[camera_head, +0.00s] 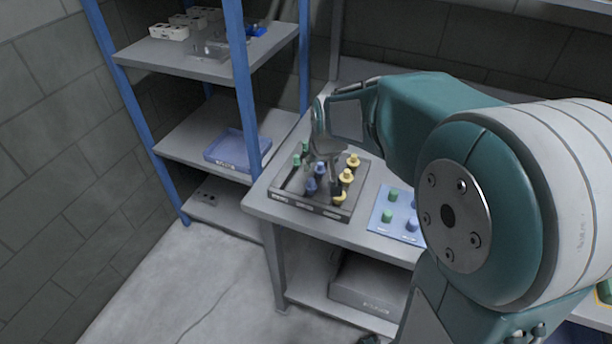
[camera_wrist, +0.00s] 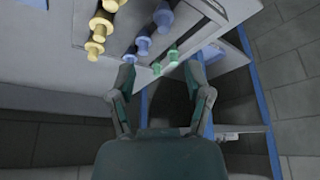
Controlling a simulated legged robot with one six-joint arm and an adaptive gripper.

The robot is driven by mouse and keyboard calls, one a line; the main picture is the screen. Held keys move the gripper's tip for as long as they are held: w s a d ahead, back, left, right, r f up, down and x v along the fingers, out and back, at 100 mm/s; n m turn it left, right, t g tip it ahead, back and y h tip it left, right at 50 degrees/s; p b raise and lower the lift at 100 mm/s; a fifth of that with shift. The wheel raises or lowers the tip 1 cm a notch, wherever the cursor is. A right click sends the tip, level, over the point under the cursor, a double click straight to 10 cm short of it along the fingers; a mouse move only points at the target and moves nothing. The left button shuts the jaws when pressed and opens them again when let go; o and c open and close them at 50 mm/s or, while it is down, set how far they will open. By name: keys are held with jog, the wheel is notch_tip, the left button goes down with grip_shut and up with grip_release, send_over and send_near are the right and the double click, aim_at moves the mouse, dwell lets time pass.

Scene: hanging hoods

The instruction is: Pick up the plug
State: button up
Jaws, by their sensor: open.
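Several plugs stand in a dark tray (camera_head: 300,205) on the table in the head view. They are green (camera_head: 296,160), blue (camera_head: 310,186) and yellow (camera_head: 346,176); the task does not say which is meant. My gripper (camera_head: 323,172) is over the tray and hides part of it. In the wrist view the open fingers (camera_wrist: 162,80) are spread, with no plug held between them. Blue plugs (camera_wrist: 143,44) and yellow plugs (camera_wrist: 95,48) show further up and left.
A light-blue board (camera_head: 378,226) with green and blue pieces lies right of the tray. A blue-posted shelf (camera_head: 190,140) stands to the left, holding a blue bin (camera_head: 225,150) and white and grey parts. A grey box (camera_head: 365,290) sits under the table. The floor in front is clear.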

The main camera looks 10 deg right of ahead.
aim_at(311, 180)
jog(key=x, duration=0.6)
jog(key=shift+w+d, duration=0.15)
jog(key=f, duration=0.1)
jog(key=w+f, duration=0.1)
jog(key=w+a+f, duration=0.1)
jog(key=shift+f, duration=0.35)
jog(key=shift+w+f, duration=0.15)
jog(key=shift+f, duration=0.25)
jog(key=shift+d, duration=0.1)
grip_shut()
